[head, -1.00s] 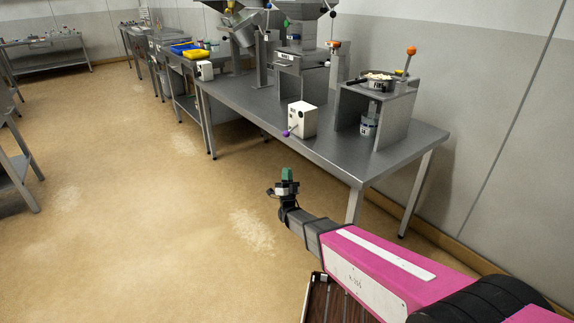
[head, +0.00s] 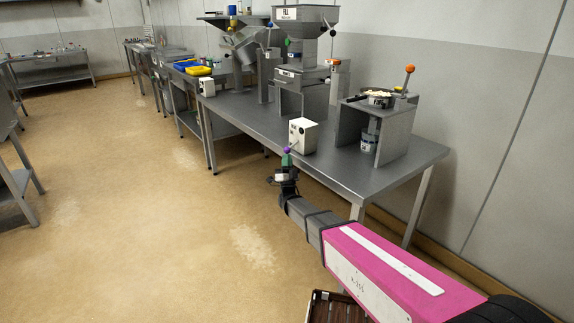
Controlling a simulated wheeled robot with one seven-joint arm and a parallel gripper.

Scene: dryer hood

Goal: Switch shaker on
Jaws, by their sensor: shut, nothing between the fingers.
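A white control box (head: 304,136) stands at the front edge of the long steel table. A short lever with a purple knob (head: 287,149) sticks out from it, down and to the left. My gripper (head: 286,160), with green fingertips, is upright and shut with nothing in it. Its tips are just below the purple knob in the picture; I cannot tell whether they touch it. Another white box (head: 207,87) stands farther along the table. No label shows which device is the shaker.
The steel table (head: 352,178) carries a hopper machine marked FILL (head: 304,22). A grey stand (head: 390,135) at its right end holds a pan (head: 378,98) and an orange-knobbed lever (head: 409,69). Blue and yellow trays stand farther back. The floor to the left is clear.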

